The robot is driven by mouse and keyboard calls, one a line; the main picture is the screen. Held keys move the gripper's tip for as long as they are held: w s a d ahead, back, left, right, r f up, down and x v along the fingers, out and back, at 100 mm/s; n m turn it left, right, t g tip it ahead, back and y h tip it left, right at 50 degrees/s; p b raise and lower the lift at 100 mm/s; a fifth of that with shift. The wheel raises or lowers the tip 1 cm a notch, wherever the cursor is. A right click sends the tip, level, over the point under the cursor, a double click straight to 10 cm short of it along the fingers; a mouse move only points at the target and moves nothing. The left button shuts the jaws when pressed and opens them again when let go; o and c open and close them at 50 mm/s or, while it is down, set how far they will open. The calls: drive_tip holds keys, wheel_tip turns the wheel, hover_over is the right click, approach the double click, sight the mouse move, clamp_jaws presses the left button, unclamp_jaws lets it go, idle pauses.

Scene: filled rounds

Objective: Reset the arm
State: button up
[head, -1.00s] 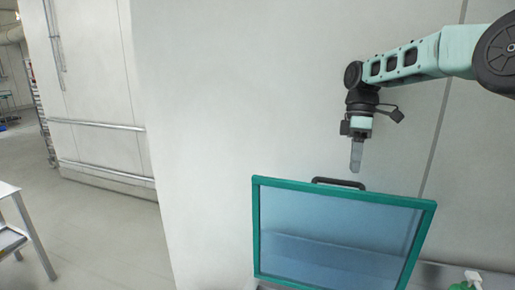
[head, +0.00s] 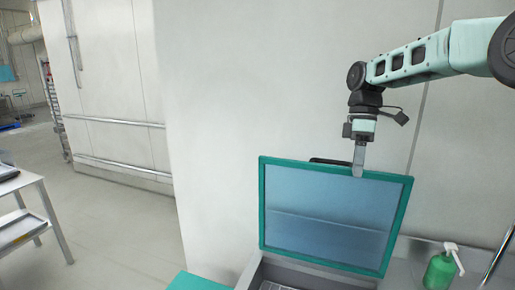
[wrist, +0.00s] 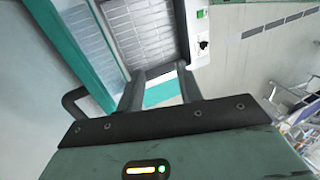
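My arm reaches in from the upper right of the head view, with its last part hanging down. My gripper (head: 358,174) points downward and overlaps the top edge of a raised, green-framed lid (head: 335,215) in the picture. In the wrist view the two fingers of my gripper (wrist: 160,75) stand apart with nothing between them. The lid's green frame (wrist: 70,50) and dark handle (wrist: 74,103) show to their left. I cannot tell whether the fingers touch the lid.
The lid belongs to a grey machine (head: 252,272) with a grated inside (wrist: 140,30). A green pump bottle (head: 440,271) stands at the right. A metal table (head: 42,205) is at the left. Open floor (head: 125,235) lies between the table and the machine.

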drive_tip(key=s+a+f+m+t+b, duration=0.15)
drive_tip(key=s+a+f+b, duration=0.45)
drive_tip(key=s, duration=0.6)
drive_tip(key=s+a+f+m+t+b, duration=0.1)
drive_tip(key=s+a+f+m+b, duration=0.15)
drive_tip(key=s+a+f, duration=0.75)
drive_tip(key=s+d+f+m+b, duration=0.1)
drive_tip(key=s+d+f, duration=0.1)
drive_tip(key=s, duration=0.4)
drive_tip(key=s+d+f+m+b, duration=0.1)
drive_tip(key=s+d+f+b, duration=0.1)
drive_tip(key=s, duration=0.5)
drive_tip(key=shift+s+d+f+t+h, duration=0.3)
drive_tip(key=shift+d+f+t, duration=0.2)
drive_tip(key=shift+d, duration=0.55)
drive_tip(key=shift+a, duration=0.1)
